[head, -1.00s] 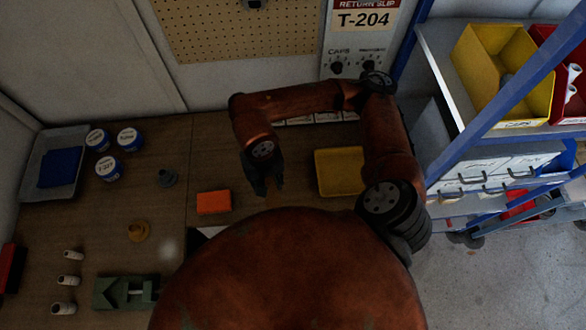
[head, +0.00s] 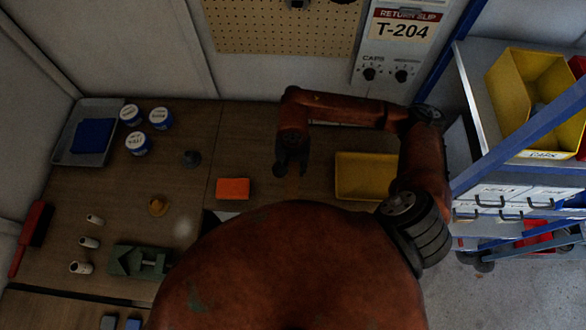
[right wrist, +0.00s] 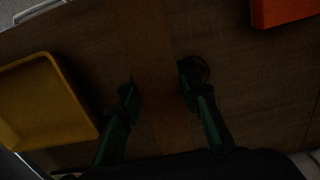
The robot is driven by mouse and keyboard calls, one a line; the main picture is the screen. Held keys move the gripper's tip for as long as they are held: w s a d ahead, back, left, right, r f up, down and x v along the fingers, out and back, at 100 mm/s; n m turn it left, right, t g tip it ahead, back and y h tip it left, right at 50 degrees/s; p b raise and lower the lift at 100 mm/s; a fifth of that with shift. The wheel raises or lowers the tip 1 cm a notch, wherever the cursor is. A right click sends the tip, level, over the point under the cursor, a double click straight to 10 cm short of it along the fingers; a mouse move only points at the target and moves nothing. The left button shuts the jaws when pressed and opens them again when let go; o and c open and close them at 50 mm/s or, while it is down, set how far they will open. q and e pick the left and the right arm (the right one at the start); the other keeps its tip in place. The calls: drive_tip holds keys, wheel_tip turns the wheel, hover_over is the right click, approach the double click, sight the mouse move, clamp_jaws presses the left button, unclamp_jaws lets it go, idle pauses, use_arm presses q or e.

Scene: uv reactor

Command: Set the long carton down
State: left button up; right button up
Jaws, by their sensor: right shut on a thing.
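My right gripper (head: 290,170) is low over the wooden bench, between an orange block and a yellow tray. In the right wrist view its two dark fingers (right wrist: 158,95) stand on either side of a long brown carton (right wrist: 150,45), closed on it. The carton runs away from the gripper and its colour is close to the bench top. In the head view the carton is hard to make out under the gripper. I cannot tell whether its underside touches the bench. My left gripper is not in view.
The orange block (head: 233,188) lies left of the gripper, the yellow tray (head: 366,197) right of it. Blue-lidded jars (head: 137,144), a grey tray (head: 62,155) and a green fixture (head: 140,262) are farther left. A blue-framed shelf (head: 462,95) stands at the right.

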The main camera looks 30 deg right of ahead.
sight(293, 171)
drive_tip(key=shift+w+d+f, duration=0.2)
drive_tip(key=shift+w+f, duration=0.15)
drive_tip(key=shift+f, duration=0.15)
drive_tip(key=shift+w+d+f, duration=0.2)
drive_tip(key=shift+w+f, duration=0.15)
drive_tip(key=shift+f, duration=0.15)
drive_tip(key=shift+w+d+f+p, duration=0.15)
drive_tip(key=shift+f+p, duration=0.45)
drive_tip(key=shift+f, duration=1.15)
drive_tip(key=shift+f, duration=0.15)
drive_tip(key=o, duration=1.1)
drive_tip(key=shift+o, duration=0.2)
